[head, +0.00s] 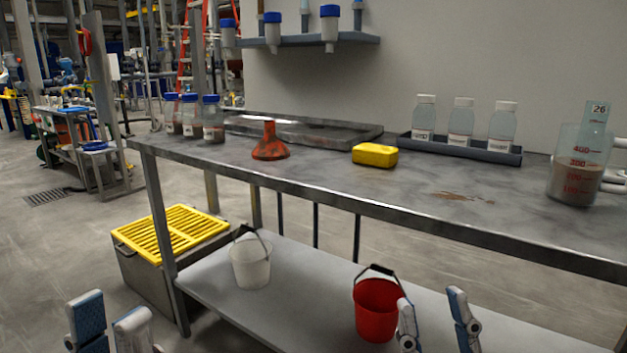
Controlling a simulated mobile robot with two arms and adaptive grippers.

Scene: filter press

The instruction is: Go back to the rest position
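My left gripper (109,305) shows at the bottom left of the head view, its two fingers apart with nothing between them. It is in front of the bench, left of its near leg. My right gripper (431,298) shows at the bottom, right of centre, also with fingers apart and empty. In the picture its left finger overlaps the right edge of a red bucket (373,309) on the lower shelf; I see no grip on it. Both grippers appear lower than the bench top (330,185). My wrists are cut off by the frame edge.
The bench holds blue-capped bottles (190,115), an orange funnel (270,143), a yellow sponge (375,155), a rack of white-capped bottles (462,145) and a beaker (577,180) of brown liquid. A white bucket (251,262) stands on the lower shelf (300,290). Floor at left is open.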

